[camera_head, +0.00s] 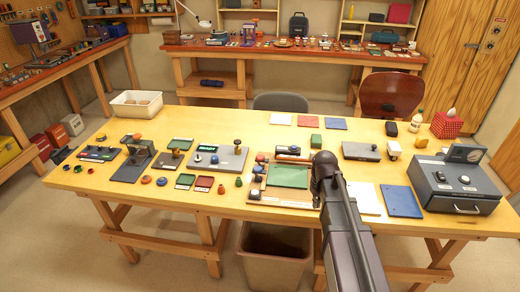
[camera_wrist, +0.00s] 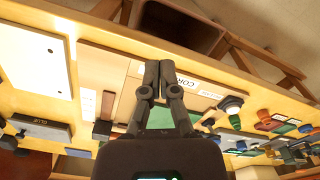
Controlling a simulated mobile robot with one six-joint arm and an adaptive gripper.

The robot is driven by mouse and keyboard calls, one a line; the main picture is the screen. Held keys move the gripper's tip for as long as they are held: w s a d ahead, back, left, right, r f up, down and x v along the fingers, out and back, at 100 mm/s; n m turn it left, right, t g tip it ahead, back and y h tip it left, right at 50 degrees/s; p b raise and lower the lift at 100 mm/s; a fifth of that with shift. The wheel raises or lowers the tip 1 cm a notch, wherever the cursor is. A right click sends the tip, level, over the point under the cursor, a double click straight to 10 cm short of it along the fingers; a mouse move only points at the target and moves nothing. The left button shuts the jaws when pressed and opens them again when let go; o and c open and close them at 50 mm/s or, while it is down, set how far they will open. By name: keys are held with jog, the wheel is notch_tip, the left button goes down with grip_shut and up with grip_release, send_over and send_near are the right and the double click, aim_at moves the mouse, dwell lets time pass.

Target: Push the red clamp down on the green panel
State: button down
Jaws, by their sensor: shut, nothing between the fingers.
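The green panel (camera_head: 288,175) lies on a tan wooden board (camera_head: 280,198) at the middle of the yellow table. A small red knob (camera_head: 261,158) stands at the board's back left, perhaps the red clamp; its shape is too small to tell. My gripper (camera_head: 322,162) is above the table at the board's right side in the head view. In the wrist view my gripper (camera_wrist: 161,82) is shut and empty, its fingers together. The green panel (camera_wrist: 160,118) shows behind the fingers, partly hidden by them and by the gripper body.
A white sheet (camera_head: 363,197) and a blue panel (camera_head: 401,200) lie to the right, before a dark box (camera_head: 455,185). Grey blocks with knobs (camera_head: 220,157) and small red and green trays (camera_head: 203,184) are to the left. A white bin (camera_head: 137,104) stands at the back left.

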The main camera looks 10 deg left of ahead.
jog(key=w+a+r+n+p, duration=0.35)
jog(key=w+a, duration=0.25)
jog(key=w, duration=0.4)
jog(key=w+a+r+n+p, duration=0.35)
jog(key=w+a, duration=0.25)
jog(key=w, duration=0.3)
notch_tip(320, 180, up, 4)
jog(key=r+n+p, duration=0.1)
jog(key=n+p, duration=0.2)
jog(key=n, duration=0.3)
send_over(265, 160)
jog(key=a, duration=0.2)
jog(key=shift+a+f, duration=0.1)
jog(key=shift+f, duration=0.2)
jog(key=shift+f, duration=0.15)
notch_tip(265, 160, down, 14)
jog(key=b, duration=1.3)
jog(key=shift+b, duration=0.35)
jog(key=d+f+b, duration=0.2)
jog(key=f+b, duration=0.1)
jog(key=shift+s+d+b, duration=0.1)
jog(key=shift+s+b, duration=0.05)
jog(key=shift+b, duration=0.15)
